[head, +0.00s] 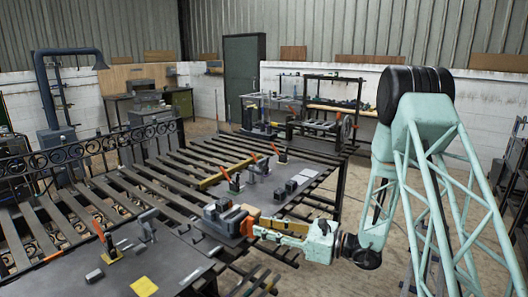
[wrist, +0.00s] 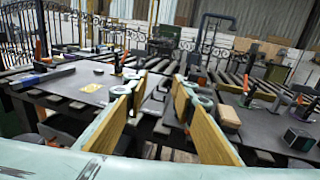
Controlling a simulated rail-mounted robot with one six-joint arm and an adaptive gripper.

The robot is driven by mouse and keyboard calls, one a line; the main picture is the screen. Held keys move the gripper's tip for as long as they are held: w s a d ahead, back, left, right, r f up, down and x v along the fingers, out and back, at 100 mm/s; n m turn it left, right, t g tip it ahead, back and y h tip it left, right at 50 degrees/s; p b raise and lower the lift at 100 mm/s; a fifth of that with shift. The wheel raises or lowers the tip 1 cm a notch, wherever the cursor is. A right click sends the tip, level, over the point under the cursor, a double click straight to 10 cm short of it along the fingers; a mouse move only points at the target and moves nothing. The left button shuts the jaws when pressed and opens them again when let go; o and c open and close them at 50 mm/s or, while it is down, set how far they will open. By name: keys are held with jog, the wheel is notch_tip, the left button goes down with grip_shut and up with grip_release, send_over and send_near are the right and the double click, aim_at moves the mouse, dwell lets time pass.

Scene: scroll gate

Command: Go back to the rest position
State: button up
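My gripper (head: 262,226) reaches left from my pale green arm in the head view, low over the slatted bench (head: 150,165). In the wrist view my gripper (wrist: 161,84) has its two wood-faced fingers well apart, with a clear gap between them. Nothing is held between them. In the head view the fingertips lie close to a grey clamp block (head: 222,215) and an orange-brown block; I cannot tell whether they touch.
A dark plate (head: 150,274) with a yellow note (head: 144,287) lies at the front left. A second plate (head: 308,172) carries red-handled clamps (head: 234,182) and dark blocks. A scrolled iron railing (head: 90,148) runs along the bench's far side. Open floor (head: 375,195) shows right of the bench.

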jog(key=s+a+r+n+g, duration=0.4)
jog(key=s+r+n+g, duration=0.25)
jog(key=s+r, duration=0.7)
jog(key=s+d+r+n+g+h, duration=0.1)
jog(key=s+r+n+h, duration=0.15)
jog(key=s, duration=0.55)
jog(key=s+r+n+g+h, duration=0.15)
jog(key=s+n, duration=0.25)
jog(key=s, duration=0.4)
jog(key=s+d+r+n+t+h, duration=0.15)
jog(key=s+d+n+h, duration=0.4)
jog(key=s+d, duration=0.55)
jog(key=s+d+r+n+t+h, duration=0.4)
jog(key=s+d+h, duration=0.2)
jog(key=s+d, duration=0.4)
jog(key=shift+d+r+t+h, duration=0.35)
jog(key=shift+d+r, duration=0.05)
jog(key=shift+d, duration=1.05)
jog(key=shift+a, duration=0.1)
